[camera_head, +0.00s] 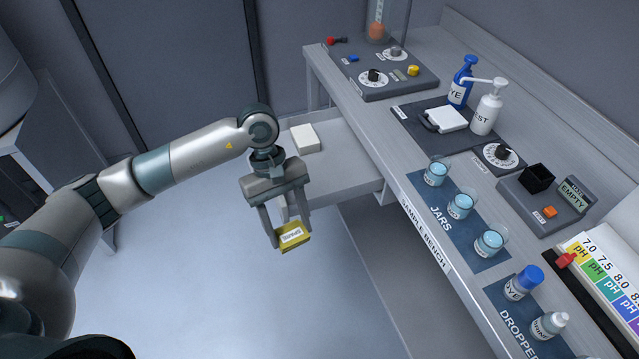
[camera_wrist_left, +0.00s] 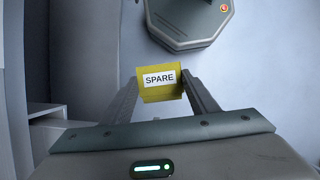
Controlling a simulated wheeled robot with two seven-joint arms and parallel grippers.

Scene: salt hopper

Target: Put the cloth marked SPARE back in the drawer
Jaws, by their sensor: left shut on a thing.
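The yellow cloth (camera_head: 294,244) has a white label and is held up in front of the bench. In the left wrist view the label on the cloth (camera_wrist_left: 160,93) reads SPARE. My left gripper (camera_head: 291,232) points down and is shut on the cloth, one finger on each side of it. The drawer (camera_head: 349,168) stands open under the bench, behind and to the right of my left gripper in the head view. The gripper and arm hide part of the drawer. The cloth appears to be outside the drawer, over the floor. My right gripper is not in view.
A white block (camera_head: 305,139) lies in the drawer's far part. The bench (camera_head: 390,160) runs along the right, with jars (camera_head: 461,206), pump bottles (camera_head: 486,112) and control panels (camera_head: 382,77). A grey cabinet (camera_head: 40,165) stands at the left. The floor between is clear.

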